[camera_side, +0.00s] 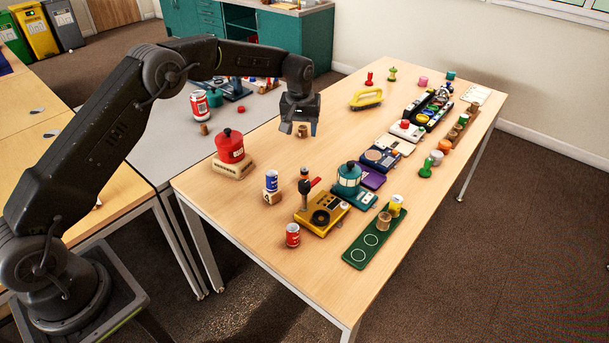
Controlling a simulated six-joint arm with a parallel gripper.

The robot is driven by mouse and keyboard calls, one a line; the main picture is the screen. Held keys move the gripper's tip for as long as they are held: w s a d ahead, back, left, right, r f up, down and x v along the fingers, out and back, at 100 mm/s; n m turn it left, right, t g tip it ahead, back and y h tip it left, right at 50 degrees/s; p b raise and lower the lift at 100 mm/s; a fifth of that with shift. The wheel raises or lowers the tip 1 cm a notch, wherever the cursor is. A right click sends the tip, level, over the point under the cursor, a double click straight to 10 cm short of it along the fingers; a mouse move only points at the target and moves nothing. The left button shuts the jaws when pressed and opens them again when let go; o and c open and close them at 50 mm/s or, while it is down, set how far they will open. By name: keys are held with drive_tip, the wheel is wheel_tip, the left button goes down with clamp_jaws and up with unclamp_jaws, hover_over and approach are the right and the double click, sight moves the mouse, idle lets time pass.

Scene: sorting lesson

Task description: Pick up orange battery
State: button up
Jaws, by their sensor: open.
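A red canister (229,146) on a beige base and a blue can (271,179) stand to the left. A red can (293,235) is in front.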

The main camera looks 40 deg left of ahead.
sight(304, 169)
drive_tip(key=f, duration=0.4)
drive_tip(key=w+f, duration=0.1)
drive_tip(key=f, duration=0.3)
drive_tip(key=a+f, duration=0.1)
drive_tip(key=f, duration=0.2)
drive_tip(key=shift+w+f, duration=0.4)
drive_tip(key=shift+w+d+f, duration=0.1)
drive_tip(key=shift+d+f, duration=0.05)
drive_tip(key=shift+f, duration=2.6)
drive_tip(key=c, duration=1)
